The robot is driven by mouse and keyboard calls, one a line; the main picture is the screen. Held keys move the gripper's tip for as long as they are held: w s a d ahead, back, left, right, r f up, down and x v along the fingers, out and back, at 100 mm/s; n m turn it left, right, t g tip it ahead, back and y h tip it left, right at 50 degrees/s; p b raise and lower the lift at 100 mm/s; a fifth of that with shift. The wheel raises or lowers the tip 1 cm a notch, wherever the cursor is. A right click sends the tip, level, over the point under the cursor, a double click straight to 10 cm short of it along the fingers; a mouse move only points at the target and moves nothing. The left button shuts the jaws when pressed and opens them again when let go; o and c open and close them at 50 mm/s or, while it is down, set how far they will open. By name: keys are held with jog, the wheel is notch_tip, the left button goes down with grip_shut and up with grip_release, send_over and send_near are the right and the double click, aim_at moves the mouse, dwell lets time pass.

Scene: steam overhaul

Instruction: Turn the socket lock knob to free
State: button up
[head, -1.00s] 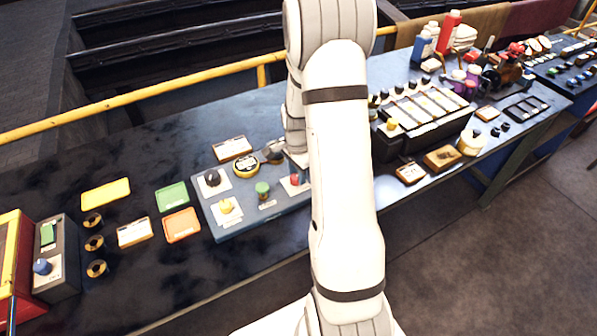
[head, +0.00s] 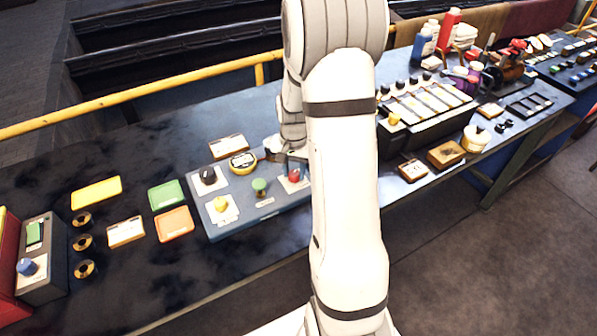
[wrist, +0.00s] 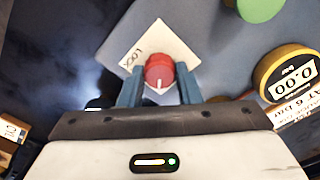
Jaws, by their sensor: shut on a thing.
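The socket lock knob is a red round knob (wrist: 160,71) with a pale pointer line, on a white plate marked LOCK (wrist: 138,52). In the wrist view my gripper (wrist: 159,80) has its two blue fingers on either side of the knob and is shut on it. The pointer line faces the gripper's palm, and part of the plate is covered by the fingers. In the head view the red knob (head: 294,175) sits at the right of the blue-grey panel (head: 238,228), partly beside my arm.
The panel also bears a green knob (head: 260,186), a yellow knob (head: 221,203), a black knob (head: 208,175) and a round yellow gauge (head: 243,163). It reads 0.00 in the wrist view (wrist: 291,77). Green (head: 167,194) and orange (head: 174,225) trays lie left of the panel.

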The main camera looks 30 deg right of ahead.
aim_at(295, 173)
jog(key=n+b, duration=0.1)
jog(key=n, duration=0.1)
jog(key=n+b, duration=0.1)
jog(key=n, duration=0.2)
jog(key=shift+s+f+n, duration=0.1)
jog(key=shift+f+n, duration=0.1)
jog(key=shift+n, duration=0.1)
jog(key=shift+n+b, duration=0.75)
jog(key=shift+n, duration=1.45)
jog(key=shift+s, duration=0.1)
jog(key=o, duration=1)
jog(key=shift+r, duration=0.15)
jog(key=shift+c, duration=0.2)
jog(key=shift+r, duration=0.1)
jog(key=shift+w+r, duration=0.2)
jog(key=shift+r, duration=0.05)
notch_tip(295, 173, up, 7)
jog(key=shift+s+r, duration=0.1)
